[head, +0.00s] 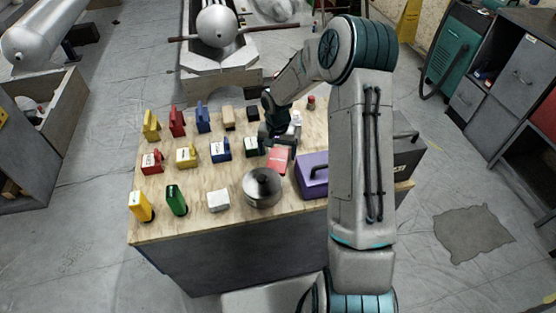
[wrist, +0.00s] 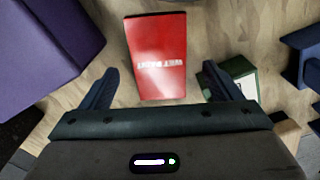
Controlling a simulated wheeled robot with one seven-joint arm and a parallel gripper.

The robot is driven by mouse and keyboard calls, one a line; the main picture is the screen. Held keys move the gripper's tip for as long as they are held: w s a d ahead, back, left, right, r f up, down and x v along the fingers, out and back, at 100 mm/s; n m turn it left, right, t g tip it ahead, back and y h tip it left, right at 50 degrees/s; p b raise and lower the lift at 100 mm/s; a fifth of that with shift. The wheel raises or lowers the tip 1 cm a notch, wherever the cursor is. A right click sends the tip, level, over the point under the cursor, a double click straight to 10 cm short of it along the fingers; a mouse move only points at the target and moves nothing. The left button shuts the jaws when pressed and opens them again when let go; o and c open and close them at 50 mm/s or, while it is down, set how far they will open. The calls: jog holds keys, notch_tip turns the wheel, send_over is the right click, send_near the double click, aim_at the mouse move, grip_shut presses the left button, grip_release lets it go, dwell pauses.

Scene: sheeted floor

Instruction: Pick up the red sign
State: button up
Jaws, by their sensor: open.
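The red sign (head: 278,161) with white lettering is on the plywood tabletop (head: 240,218), between the metal round container and the purple box. In the wrist view the red sign (wrist: 156,45) fills the upper middle, its near end reaching between my fingers. My gripper (head: 281,143) is over the table by the sign, pointing down. In the wrist view my gripper (wrist: 160,72) is open and empty, with one finger on each side of the sign and gaps to both. How far above the sign my fingers are, I cannot tell.
A purple box (head: 312,181) stands close right of the sign. A metal round container (head: 262,188) is in front. A green block (wrist: 232,78) lies near my right finger in the wrist view. Several coloured blocks and lock-like pieces fill the table's left side.

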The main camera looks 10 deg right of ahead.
aim_at(278, 161)
jog(key=shift+f, duration=1.35)
jog(key=c, duration=1.2)
jog(key=shift+o, duration=0.2)
